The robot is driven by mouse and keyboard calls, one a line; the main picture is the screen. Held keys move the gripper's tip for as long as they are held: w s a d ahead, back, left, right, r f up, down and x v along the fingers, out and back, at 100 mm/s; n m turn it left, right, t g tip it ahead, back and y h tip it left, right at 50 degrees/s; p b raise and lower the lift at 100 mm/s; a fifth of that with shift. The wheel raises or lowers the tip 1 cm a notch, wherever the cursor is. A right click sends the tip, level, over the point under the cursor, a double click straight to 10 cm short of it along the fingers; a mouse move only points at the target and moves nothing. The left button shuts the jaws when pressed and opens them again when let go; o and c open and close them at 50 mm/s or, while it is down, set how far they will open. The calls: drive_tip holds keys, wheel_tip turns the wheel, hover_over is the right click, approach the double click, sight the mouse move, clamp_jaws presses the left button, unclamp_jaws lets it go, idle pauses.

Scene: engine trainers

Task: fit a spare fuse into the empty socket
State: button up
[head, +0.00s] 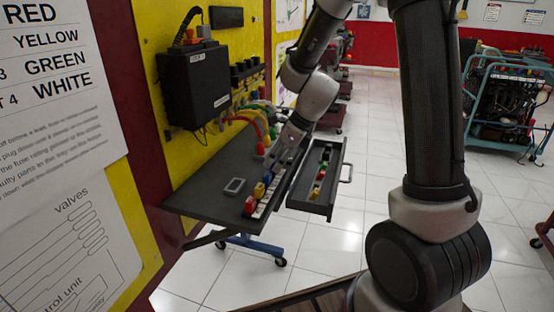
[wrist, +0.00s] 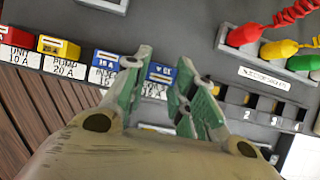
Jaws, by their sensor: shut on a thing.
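My gripper (wrist: 163,78) has green-faced fingers that close around a blue fuse (wrist: 160,72) at the right end of the fuse row. The fuse is at or just above its labelled place; I cannot tell if it is seated. Left of it in the wrist view are a red fuse (wrist: 20,55), a yellow fuse (wrist: 58,47) and another blue fuse (wrist: 104,66), each above a white label. The fingers hide part of the row, and no empty socket can be made out. In the head view my gripper (head: 283,158) is low over the bench beside the row.
An open drawer (head: 318,200) with coloured pieces lies right of the bench (head: 205,195). A small grey-framed device (head: 235,186) lies on the bench. Coloured plugs with coiled leads (wrist: 275,50) and dark numbered slots (wrist: 268,107) lie to the right in the wrist view. A black box (head: 195,85) hangs above.

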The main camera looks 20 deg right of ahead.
sight(277, 160)
drive_tip(key=shift+f, duration=0.6)
drive_tip(key=o, duration=0.5)
drive_tip(key=shift+c, duration=0.2)
drive_tip(key=shift+r, duration=0.1)
drive_tip(key=shift+v, duration=2.65)
drive_tip(key=shift+w+a+r, duration=0.1)
drive_tip(key=shift+a, duration=0.05)
drive_tip(key=shift+r, duration=1)
